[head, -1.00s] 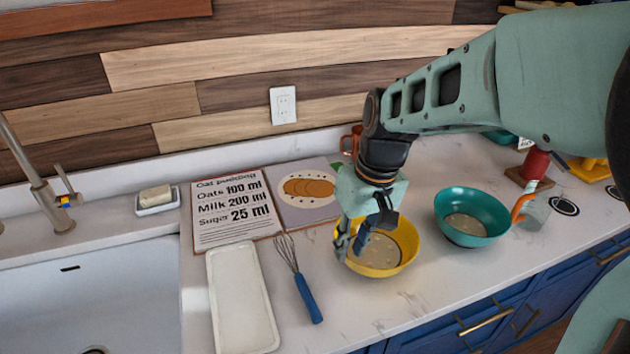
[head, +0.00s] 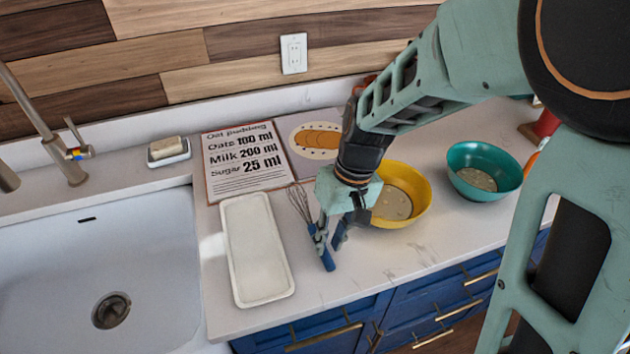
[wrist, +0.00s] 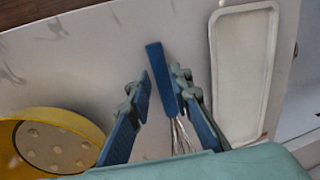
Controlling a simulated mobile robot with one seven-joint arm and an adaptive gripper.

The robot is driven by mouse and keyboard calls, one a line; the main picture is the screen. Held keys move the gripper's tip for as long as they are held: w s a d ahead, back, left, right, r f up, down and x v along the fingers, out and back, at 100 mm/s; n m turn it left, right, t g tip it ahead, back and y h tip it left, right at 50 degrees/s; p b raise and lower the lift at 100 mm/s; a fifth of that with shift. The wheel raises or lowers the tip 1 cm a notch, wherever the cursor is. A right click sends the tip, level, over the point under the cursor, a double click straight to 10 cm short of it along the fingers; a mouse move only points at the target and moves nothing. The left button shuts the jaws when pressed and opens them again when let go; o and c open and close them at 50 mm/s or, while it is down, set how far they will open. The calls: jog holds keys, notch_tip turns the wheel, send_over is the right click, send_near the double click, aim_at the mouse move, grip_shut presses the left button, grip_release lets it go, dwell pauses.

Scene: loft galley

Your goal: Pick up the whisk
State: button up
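The whisk (head: 328,263) lies on the counter between the white tray and the yellow bowl, with a blue handle and thin wire loops. In the wrist view its handle (wrist: 160,70) lies between the two fingers, nearer the right one, and its wires run down toward the palm. My gripper (head: 328,241) points down over the handle and hides part of the whisk in the head view. The fingers are apart, and the wrist view shows my gripper (wrist: 161,82) open. I cannot tell whether the right finger touches the handle.
A white tray (head: 257,252) lies just left of the whisk. A yellow bowl (head: 418,200) stands close on the right, a teal bowl (head: 495,162) farther right. A recipe card (head: 245,160) lies behind, and the sink (head: 60,285) is at left. Counter in front is clear.

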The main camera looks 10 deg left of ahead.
jog(key=shift+s+a+f, duration=0.1)
jog(key=shift+a+f, duration=0.05)
jog(key=shift+f, duration=0.55)
jog(key=shift+s+a+f, duration=0.1)
jog(key=shift+f, duration=0.55)
grip_shut()
jog(key=shift+r, duration=0.15)
